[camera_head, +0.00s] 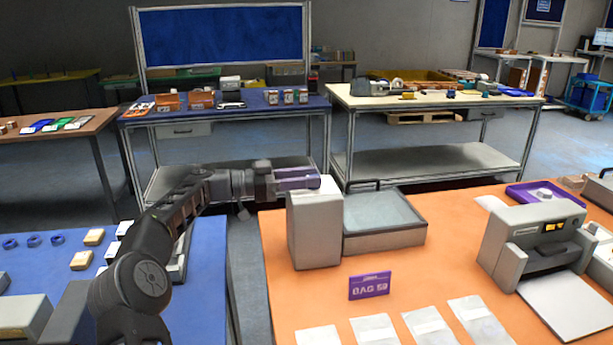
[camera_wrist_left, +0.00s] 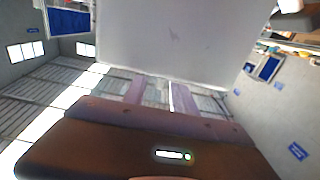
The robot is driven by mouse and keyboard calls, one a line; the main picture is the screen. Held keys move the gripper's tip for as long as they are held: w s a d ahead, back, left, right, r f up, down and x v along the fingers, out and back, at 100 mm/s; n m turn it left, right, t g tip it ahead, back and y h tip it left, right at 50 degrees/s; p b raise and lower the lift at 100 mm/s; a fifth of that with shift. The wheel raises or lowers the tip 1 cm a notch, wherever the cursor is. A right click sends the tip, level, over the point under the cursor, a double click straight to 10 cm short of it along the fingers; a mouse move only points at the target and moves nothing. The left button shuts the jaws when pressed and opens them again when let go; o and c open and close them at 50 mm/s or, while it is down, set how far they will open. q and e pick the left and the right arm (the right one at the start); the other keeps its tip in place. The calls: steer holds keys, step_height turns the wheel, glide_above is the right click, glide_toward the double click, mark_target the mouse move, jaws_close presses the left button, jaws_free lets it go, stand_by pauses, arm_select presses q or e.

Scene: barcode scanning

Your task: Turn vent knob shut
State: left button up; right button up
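No vent knob can be made out in either view. A tall grey box (camera_head: 315,225) stands at the left edge of the orange table, joined to or touching a low grey unit with a glassy top (camera_head: 383,211). My left gripper (camera_head: 316,180) is level, with its fingertips at the top of the tall box. In the left wrist view, a plain pale grey surface (camera_wrist_left: 180,40) fills the upper middle, just beyond the fingertips. The fingers (camera_wrist_left: 156,92) stand apart with a gap and nothing seen between them. My right gripper is not in view.
The orange table (camera_head: 285,290) carries a purple "BAG 59" sign (camera_head: 369,285), several pale flat bags (camera_head: 375,329) and a grey printer-like machine (camera_head: 535,242). A blue table (camera_head: 205,290) with small items lies left, across a floor gap.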

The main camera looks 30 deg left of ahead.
arm_select(q)
steer(key=shift+c, duration=0.2)
jaws_close()
stand_by(0.4)
